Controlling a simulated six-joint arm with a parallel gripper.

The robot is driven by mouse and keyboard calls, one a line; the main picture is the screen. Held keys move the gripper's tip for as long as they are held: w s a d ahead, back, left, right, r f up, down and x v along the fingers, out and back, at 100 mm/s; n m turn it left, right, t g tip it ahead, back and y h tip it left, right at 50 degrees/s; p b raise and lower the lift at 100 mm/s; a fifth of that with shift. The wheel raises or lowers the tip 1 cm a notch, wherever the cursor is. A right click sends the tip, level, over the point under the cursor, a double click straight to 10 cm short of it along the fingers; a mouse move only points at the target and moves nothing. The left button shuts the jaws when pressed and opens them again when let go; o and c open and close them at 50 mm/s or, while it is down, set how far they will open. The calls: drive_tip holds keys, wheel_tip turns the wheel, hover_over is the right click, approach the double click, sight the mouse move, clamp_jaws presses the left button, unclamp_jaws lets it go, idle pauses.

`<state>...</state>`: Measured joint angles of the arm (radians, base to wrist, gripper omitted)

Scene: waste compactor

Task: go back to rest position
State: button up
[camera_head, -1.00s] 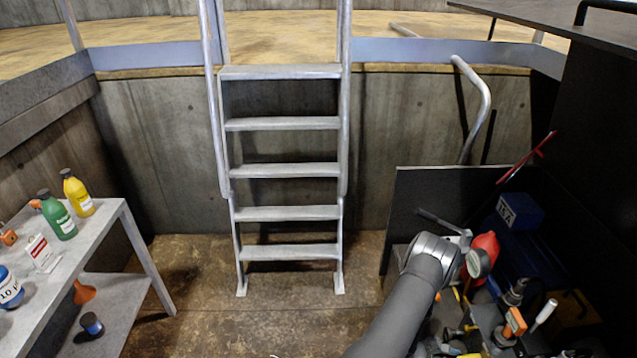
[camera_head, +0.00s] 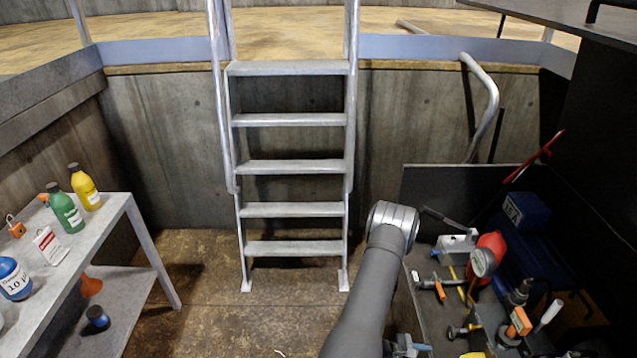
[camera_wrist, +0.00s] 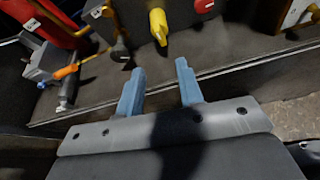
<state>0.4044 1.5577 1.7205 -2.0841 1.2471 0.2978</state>
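My gripper (camera_wrist: 160,82) shows in the wrist view with two blue fingers set apart and nothing between them. It is open and empty, above or in front of a dark surface with tools. In the head view my arm (camera_head: 370,285) rises from the bottom edge to a grey joint left of the tool area.
A dark tool bench (camera_head: 425,285) at right holds a red container (camera_head: 492,246), a gauge (camera_head: 483,263), a blue box (camera_head: 525,212) and several tools. A ladder (camera_head: 290,167) stands behind. A grey shelf table (camera_head: 130,212) with bottles is at left. The middle floor is clear.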

drive_tip(key=shift+w+a+m+h, duration=0.35)
drive_tip(key=shift+a+m, duration=0.2)
drive_tip(key=shift+m, duration=0.25)
drive_tip(key=shift+o, duration=0.5)
